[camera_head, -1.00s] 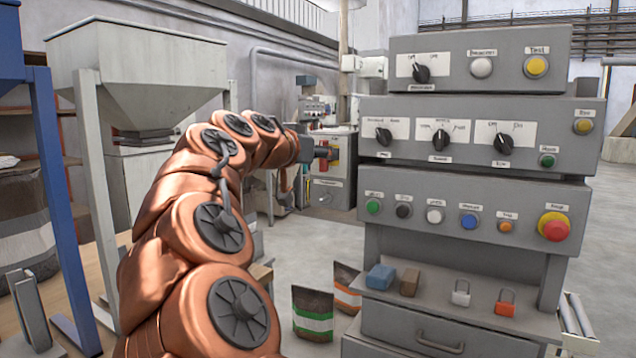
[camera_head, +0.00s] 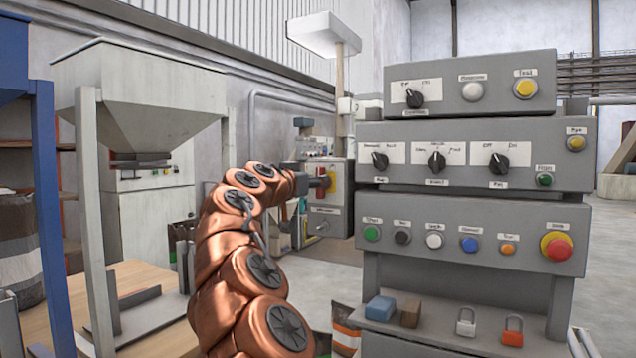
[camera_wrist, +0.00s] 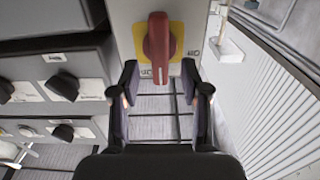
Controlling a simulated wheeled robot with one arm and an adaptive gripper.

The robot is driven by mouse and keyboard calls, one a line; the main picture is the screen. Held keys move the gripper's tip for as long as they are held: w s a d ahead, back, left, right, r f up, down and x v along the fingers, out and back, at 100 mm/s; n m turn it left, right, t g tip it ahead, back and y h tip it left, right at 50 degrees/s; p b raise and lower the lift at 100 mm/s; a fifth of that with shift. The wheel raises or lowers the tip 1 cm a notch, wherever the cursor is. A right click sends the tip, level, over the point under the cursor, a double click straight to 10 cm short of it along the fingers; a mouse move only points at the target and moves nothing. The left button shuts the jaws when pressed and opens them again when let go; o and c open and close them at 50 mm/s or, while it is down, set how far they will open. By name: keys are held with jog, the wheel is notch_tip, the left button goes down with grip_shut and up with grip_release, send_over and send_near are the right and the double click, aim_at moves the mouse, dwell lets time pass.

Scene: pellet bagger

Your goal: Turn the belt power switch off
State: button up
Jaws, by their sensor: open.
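A red rotary switch handle (camera_wrist: 158,48) on a yellow plate shows in the wrist view, on a grey box face, with its long side nearly upright in the picture. It also shows in the head view as a small red and yellow switch (camera_head: 331,180) on a grey cabinet. My gripper (camera_wrist: 160,76) is open, with one finger on each side of the handle's lower end in the picture. A gap shows on both sides; I cannot tell the depth left. In the head view my gripper (camera_head: 318,182) is small, close to the switch.
A grey console with black knobs (camera_head: 437,162) and coloured buttons stands at right in the head view; its knobs (camera_wrist: 62,86) show left in the wrist view. Padlocks (camera_head: 513,331) and blocks lie on its shelf. A hopper (camera_head: 140,95) and wooden table (camera_head: 150,280) stand left.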

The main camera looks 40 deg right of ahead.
jog(key=shift+x, duration=1.35)
jog(key=shift+c, duration=0.2)
grip_shut()
